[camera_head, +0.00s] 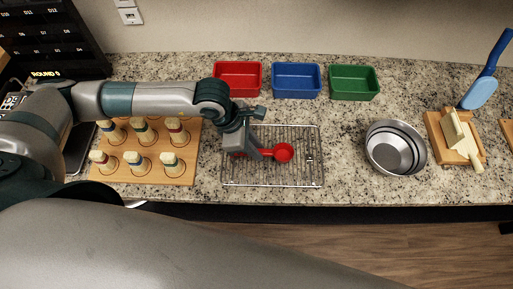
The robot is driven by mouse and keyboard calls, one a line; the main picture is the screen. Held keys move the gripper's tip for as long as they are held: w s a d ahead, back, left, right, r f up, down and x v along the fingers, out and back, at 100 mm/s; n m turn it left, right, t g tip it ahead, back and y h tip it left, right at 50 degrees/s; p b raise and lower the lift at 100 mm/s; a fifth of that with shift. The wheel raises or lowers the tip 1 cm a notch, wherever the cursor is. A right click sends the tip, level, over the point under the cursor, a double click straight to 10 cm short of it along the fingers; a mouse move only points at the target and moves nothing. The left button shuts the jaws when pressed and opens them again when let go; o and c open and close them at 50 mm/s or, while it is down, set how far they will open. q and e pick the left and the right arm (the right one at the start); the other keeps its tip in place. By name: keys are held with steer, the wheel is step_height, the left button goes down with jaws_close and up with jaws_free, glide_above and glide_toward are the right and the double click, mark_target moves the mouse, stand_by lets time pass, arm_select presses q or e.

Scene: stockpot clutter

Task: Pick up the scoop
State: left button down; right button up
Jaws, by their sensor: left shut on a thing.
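The red scoop (284,153) is over the wire rack (300,177) in the middle of the counter. Its round bowl points right and its handle runs left into my left gripper (262,152). My left gripper is shut on the handle; the fingers and arm hide part of it. I cannot tell whether the scoop touches the rack or is just above it. My right gripper is not in view.
Red (238,92), blue (297,95) and green (354,97) bins stand behind the rack. A wooden board (150,178) with several pegs is at left. Metal bowls (391,160), a wooden block holder (436,122) and a blue spatula (481,91) are at right. Bare counter lies right of the rack.

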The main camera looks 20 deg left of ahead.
arm_select(q)
steer(key=shift+r+p, duration=0.45)
steer(key=shift+p, duration=0.15)
steer(key=r+b, duration=0.1)
steer(key=r, duration=0.1)
steer(key=d+r+b, duration=0.1)
steer(key=b, duration=0.1)
steer(key=shift+r, duration=0.4)
steer(key=d+r+b, duration=0.4)
steer(key=d+r, duration=0.2)
steer(key=d, duration=0.4)
steer(key=shift+s+d+r+b, duration=0.25)
steer(key=shift+d+r+b, duration=0.05)
steer(key=shift+d+r, duration=0.1)
steer(key=shift+a, duration=0.2)
steer(key=w+a+m+g+y, duration=0.1)
steer(key=a+m+g+y, duration=0.1)
steer(key=a+m, duration=0.7)
steer(key=w+a+m+g+y, duration=0.1)
steer(key=a+m+g+y, duration=0.1)
steer(key=a+m, duration=0.8)
steer(key=shift+w+a+f+m+g, duration=0.2)
steer(key=shift+w+f+m+g, duration=0.15)
steer(key=shift+m+g, duration=0.6)
